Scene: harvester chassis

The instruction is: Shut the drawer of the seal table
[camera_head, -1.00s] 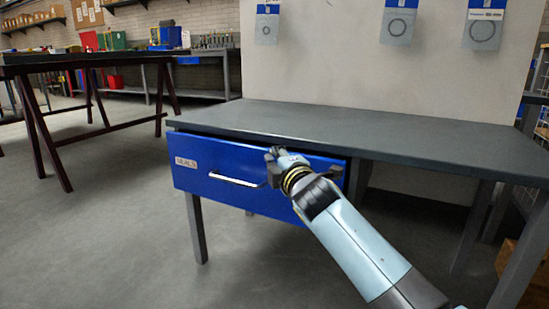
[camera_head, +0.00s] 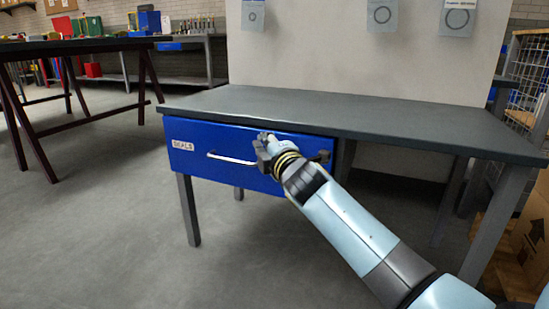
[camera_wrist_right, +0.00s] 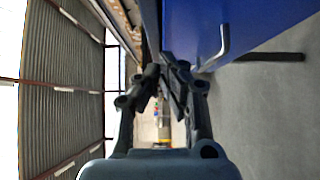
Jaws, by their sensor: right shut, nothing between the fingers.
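The seal table (camera_head: 330,108) has a grey top and a blue drawer (camera_head: 200,134) with a "SEALS" label and a silver bar handle (camera_head: 232,158). In the head view the drawer front sits close under the table top, with little or no gap visible. My right gripper (camera_head: 264,146) is shut and empty in front of the drawer's face, just right of the handle. In the right wrist view the drawer (camera_wrist_right: 265,25) and its handle (camera_wrist_right: 222,45) are close beside the shut fingers (camera_wrist_right: 168,72). Whether they touch the drawer is unclear. My left gripper is not in view.
A dark trestle table (camera_head: 60,47) stands at the left, with a workbench behind it. A pale panel with hanging packets (camera_head: 382,14) rises behind the seal table. Cardboard boxes (camera_head: 525,240) stand at the lower right. The floor left of the table is clear.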

